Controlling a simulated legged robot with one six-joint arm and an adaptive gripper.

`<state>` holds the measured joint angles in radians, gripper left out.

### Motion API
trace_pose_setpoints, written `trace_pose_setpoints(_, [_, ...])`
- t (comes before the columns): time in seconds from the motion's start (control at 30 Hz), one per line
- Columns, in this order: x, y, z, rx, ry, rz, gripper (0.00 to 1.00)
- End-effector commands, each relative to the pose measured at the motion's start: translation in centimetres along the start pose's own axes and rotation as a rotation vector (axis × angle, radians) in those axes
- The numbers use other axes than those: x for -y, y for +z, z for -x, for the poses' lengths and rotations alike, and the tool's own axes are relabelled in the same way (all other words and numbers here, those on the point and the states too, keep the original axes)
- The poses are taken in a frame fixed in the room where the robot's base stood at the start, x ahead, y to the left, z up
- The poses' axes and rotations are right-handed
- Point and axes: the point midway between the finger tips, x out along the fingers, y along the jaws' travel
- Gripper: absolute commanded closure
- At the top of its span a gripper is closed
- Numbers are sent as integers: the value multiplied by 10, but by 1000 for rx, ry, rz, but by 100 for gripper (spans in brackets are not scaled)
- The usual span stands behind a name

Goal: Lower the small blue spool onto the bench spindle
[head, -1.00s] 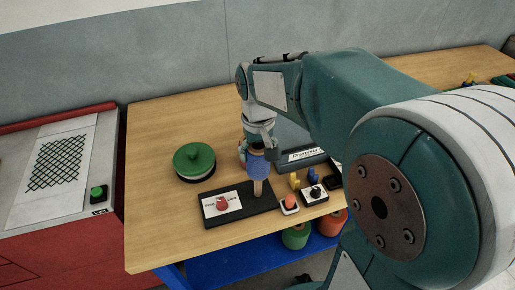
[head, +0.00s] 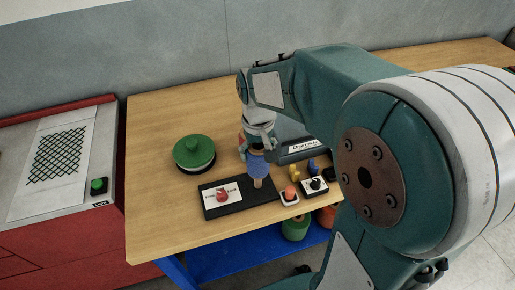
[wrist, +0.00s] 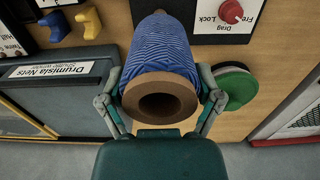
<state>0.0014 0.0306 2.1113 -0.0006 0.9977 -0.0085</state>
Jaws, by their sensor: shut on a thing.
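The small blue spool (head: 259,166) is between the fingers of my gripper (head: 259,149), over the right part of a black base board (head: 240,206). A tan peg, which looks like the bench spindle (head: 258,183), shows below the spool. The spool hides its upper part, so I cannot tell how far the peg is inside. In the wrist view, the fingers of my gripper (wrist: 162,105) are shut on both sides of the blue spool (wrist: 160,50).
A red knob (head: 223,196) sits on the board's white label. A green round lid (head: 194,151) is left of it. A red button box (head: 290,195) and a black-knob box (head: 316,186) stand to the right. A dark labelled case (head: 292,152) is behind. The bench's left end is clear.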

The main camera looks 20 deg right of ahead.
Motion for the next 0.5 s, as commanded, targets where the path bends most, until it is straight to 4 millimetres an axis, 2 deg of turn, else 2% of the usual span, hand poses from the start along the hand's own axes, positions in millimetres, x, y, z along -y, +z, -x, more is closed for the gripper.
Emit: trace_pose_setpoints(0.5, [0, 0, -16, 1, 0, 0, 70])
